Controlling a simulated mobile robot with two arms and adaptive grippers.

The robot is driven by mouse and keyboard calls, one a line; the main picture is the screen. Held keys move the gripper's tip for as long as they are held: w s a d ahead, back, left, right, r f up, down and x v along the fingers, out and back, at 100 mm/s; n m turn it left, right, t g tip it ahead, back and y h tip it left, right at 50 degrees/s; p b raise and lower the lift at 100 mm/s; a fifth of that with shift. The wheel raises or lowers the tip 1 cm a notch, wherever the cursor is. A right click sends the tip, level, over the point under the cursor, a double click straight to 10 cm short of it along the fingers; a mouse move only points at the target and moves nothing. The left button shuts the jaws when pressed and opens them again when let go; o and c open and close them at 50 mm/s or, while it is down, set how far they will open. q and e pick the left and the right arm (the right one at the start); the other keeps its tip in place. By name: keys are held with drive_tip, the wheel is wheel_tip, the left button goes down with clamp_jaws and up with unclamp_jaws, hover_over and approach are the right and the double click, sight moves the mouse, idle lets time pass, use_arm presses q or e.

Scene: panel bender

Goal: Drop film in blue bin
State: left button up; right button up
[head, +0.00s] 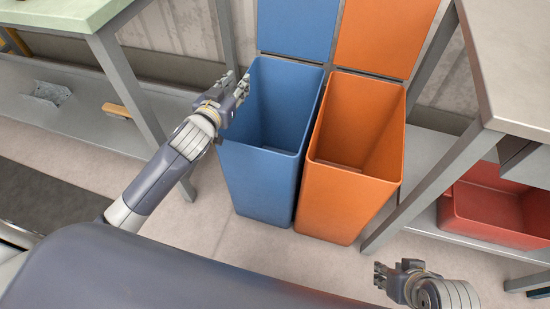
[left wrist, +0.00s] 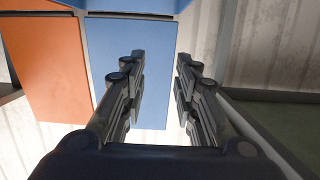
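The blue bin (head: 262,180) stands upright with its lid (head: 297,28) raised behind it. Its visible inside looks empty. My left gripper (head: 236,86) is at the left rim of the blue bin, near its back corner. In the left wrist view my left gripper (left wrist: 160,62) has its fingers apart with nothing seen between them, in front of a blue panel (left wrist: 145,100). I see no film in either view. My right gripper (head: 380,276) is low at the bottom right, away from the bins; its finger opening is unclear.
An orange bin (head: 343,205) with a raised lid (head: 384,35) stands right beside the blue one. A table (head: 60,14) is at the left and a workbench (head: 515,60) at the right, with a red crate (head: 485,228) on its lower shelf. Floor in front is clear.

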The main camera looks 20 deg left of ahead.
use_arm(q)
drive_tip(key=v, duration=0.6)
drive_tip(key=shift+s, duration=0.35)
